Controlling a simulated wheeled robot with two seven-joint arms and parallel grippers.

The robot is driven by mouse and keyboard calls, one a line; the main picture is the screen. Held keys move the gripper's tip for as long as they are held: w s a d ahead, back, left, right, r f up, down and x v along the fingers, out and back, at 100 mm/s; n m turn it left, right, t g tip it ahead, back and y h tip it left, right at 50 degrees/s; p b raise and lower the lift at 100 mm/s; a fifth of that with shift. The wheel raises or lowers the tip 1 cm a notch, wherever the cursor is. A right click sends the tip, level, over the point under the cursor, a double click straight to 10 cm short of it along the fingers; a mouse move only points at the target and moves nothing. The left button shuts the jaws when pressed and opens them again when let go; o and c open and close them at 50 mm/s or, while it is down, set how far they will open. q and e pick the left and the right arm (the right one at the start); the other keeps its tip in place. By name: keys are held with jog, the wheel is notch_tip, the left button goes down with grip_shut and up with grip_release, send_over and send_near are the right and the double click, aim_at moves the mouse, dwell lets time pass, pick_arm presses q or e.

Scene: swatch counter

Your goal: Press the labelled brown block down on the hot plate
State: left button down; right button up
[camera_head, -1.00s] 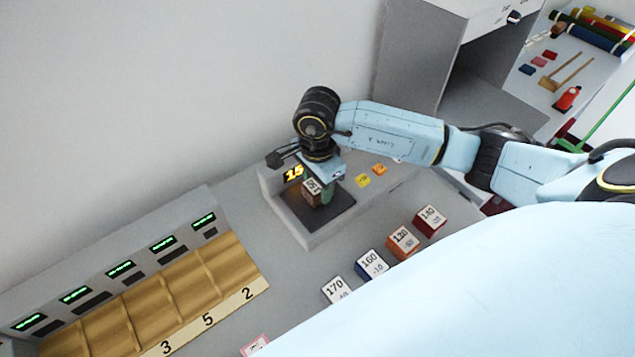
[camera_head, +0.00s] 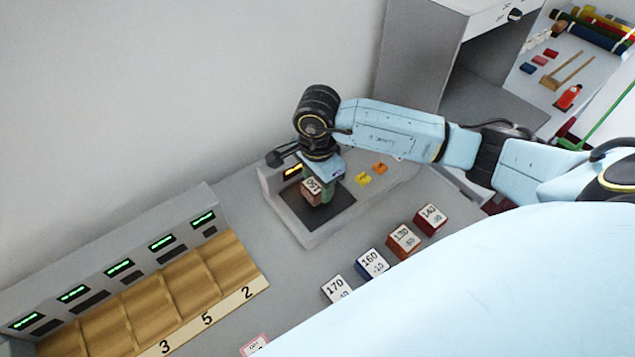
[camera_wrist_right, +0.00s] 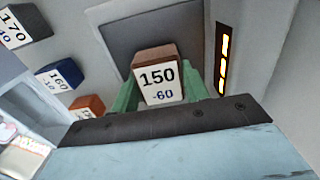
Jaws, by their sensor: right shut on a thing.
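The brown block (camera_head: 311,193) has a white label reading 150 and -60 in the right wrist view (camera_wrist_right: 157,80). My right gripper (camera_head: 322,190) is shut on it, with green fingers on both sides of the block in the right wrist view (camera_wrist_right: 158,92). The block is over the dark plate of the hot plate (camera_head: 338,214); I cannot tell whether it touches. The hot plate's lit display is partly hidden by my right gripper in the head view and shows orange bars in the right wrist view. My left gripper is not in view.
Labelled blocks stand in a row on the grey counter: 170 (camera_head: 336,289), blue 160 (camera_head: 372,263), orange (camera_head: 403,240) and red (camera_head: 430,218). A wooden slotted rack (camera_head: 150,312) stands at left.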

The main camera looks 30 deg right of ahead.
jog(key=shift+r+p, duration=1.75)
jog(key=shift+r, duration=1.4)
